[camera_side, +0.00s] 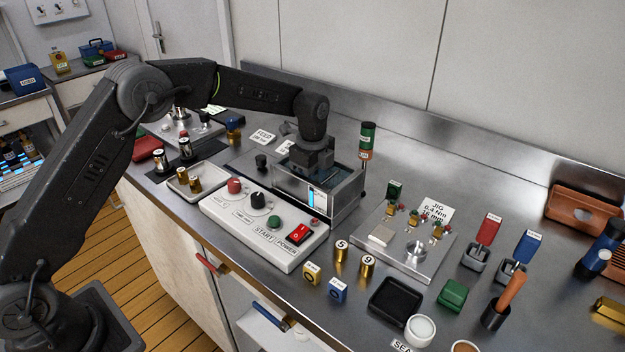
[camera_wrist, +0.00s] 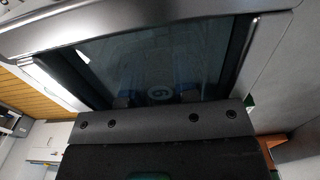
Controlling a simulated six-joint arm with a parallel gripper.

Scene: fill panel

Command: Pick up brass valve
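My gripper (camera_side: 310,172) points down into a clear-walled tank (camera_side: 341,197) behind the white control box. In the wrist view my gripper (camera_wrist: 157,98) shows two dark fingers, apart. A dim round top with a number mark (camera_wrist: 159,92) shows between them, with gaps at both sides; its colour and whether it is a brass valve cannot be told. Brass cylinders with numbered white tops, one marked 5 (camera_side: 341,250) and one marked 9 (camera_side: 367,265), stand on the bench right of the control box. Smaller brass pieces (camera_side: 194,183) stand in a shallow tray (camera_side: 174,184) at left.
The white control box (camera_side: 262,238) with knobs stands before the tank. A metal jig plate (camera_side: 399,262) with small fittings lies to the right. Bench behind the jig is mostly clear.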

